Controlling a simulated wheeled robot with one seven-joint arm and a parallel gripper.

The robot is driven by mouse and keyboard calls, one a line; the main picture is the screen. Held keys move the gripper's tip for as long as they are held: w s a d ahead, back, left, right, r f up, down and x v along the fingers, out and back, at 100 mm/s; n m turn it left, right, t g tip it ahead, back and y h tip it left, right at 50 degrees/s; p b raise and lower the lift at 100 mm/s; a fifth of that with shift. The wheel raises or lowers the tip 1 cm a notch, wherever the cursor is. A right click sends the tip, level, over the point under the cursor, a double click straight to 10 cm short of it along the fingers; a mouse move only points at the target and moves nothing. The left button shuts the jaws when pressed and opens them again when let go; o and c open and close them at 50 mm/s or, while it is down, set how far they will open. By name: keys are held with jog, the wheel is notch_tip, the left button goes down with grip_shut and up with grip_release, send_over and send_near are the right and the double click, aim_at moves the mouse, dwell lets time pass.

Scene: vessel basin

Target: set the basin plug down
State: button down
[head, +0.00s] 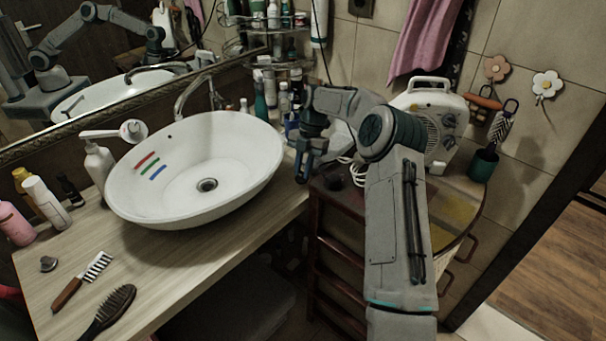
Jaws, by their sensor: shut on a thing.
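My gripper (302,174) points down just right of the white basin, near the right end of the counter and the left edge of the dark wooden cabinet. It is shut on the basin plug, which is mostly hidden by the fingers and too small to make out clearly. The white oval basin (228,150) stands on the wooden counter, with red, green and blue stripes on its inner wall. Its round metal drain (207,185) shows at the bottom with a dark centre.
Bottles stand at the left and behind the basin.

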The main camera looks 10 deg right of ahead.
jog(key=shift+f, duration=1.6)
jog(key=c, duration=1.3)
grip_release()
jog(key=shift+r+p, duration=0.25)
jog(key=shift+p, duration=0.05)
jog(key=v, duration=1.1)
jog(key=s+a+r+m+t+h, duration=0.2)
jog(key=s+a+r+m, duration=0.35)
jog(key=r, duration=0.45)
jog(key=s+d+r+m+t+h, duration=0.1)
jog(key=s+r+m+t, duration=0.2)
jog(key=s+m, duration=1.65)
jog(key=s+d+f+m, duration=0.1)
jog(key=s+f, duration=0.1)
jog(key=s, duration=0.5)
jog(key=s+f+m+t, duration=0.1)
jog(key=s+f+m, duration=0.1)
jog(key=s, duration=0.6)
jog(key=shift+s+d+f+t, duration=0.3)
jog(key=shift+d+f, duration=0.1)
jog(key=shift+f, duration=0.1)
